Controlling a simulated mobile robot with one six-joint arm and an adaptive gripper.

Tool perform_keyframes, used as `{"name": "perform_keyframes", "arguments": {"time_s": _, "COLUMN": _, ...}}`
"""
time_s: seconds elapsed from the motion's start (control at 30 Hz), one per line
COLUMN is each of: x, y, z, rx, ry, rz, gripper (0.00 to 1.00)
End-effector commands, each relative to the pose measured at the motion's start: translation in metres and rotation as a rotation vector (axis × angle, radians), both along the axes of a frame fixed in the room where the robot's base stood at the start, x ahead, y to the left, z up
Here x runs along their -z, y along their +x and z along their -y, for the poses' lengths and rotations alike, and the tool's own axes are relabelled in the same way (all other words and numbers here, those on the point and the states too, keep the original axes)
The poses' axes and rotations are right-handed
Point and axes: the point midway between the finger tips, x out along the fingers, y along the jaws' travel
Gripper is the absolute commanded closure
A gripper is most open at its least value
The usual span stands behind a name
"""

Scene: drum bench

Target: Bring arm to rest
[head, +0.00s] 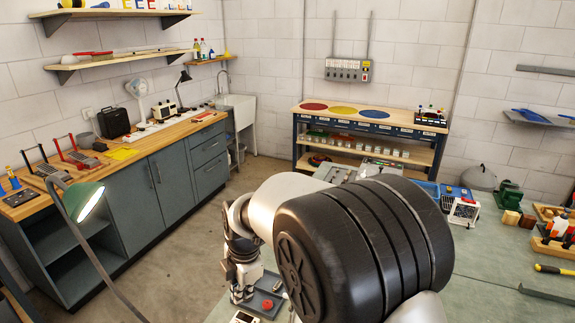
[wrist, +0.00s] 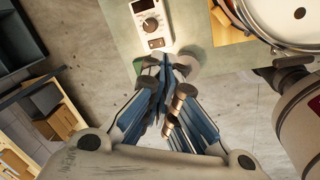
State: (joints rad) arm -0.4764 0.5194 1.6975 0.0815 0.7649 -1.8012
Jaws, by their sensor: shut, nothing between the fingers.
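My gripper (head: 243,292) hangs down at the end of my bent arm, over the near left part of the grey-green bench (head: 480,262). In the wrist view my gripper (wrist: 166,68) has its fingers drawn together at the tips, with nothing between them. My dark arm joint fills the middle of the head view and hides much of the bench behind it.
A dark tray (head: 268,305) with a red item lies beside my gripper. In the wrist view a white meter with a dial (wrist: 152,22) and a round drum (wrist: 290,18) lie ahead of the fingers. A green lamp (head: 83,200) stands left; floor (head: 165,250) is clear.

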Motion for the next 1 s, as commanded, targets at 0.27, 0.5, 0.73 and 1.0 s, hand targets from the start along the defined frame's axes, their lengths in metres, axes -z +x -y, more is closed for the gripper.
{"name": "perform_keyframes", "arguments": {"time_s": 0.27, "x": -0.085, "y": -0.057, "z": 0.114, "rx": 0.722, "ry": 0.114, "rz": 0.015, "gripper": 1.00}}
{"name": "perform_keyframes", "arguments": {"time_s": 0.5, "x": -0.113, "y": -0.138, "z": 0.192, "rx": 1.338, "ry": 0.250, "rz": 0.026, "gripper": 1.00}}
{"name": "perform_keyframes", "arguments": {"time_s": 0.73, "x": -0.102, "y": -0.216, "z": 0.239, "rx": 1.868, "ry": 0.404, "rz": 0.030, "gripper": 1.00}}
{"name": "perform_keyframes", "arguments": {"time_s": 1.0, "x": -0.086, "y": -0.254, "z": 0.256, "rx": 2.144, "ry": 0.503, "rz": 0.028, "gripper": 1.00}}
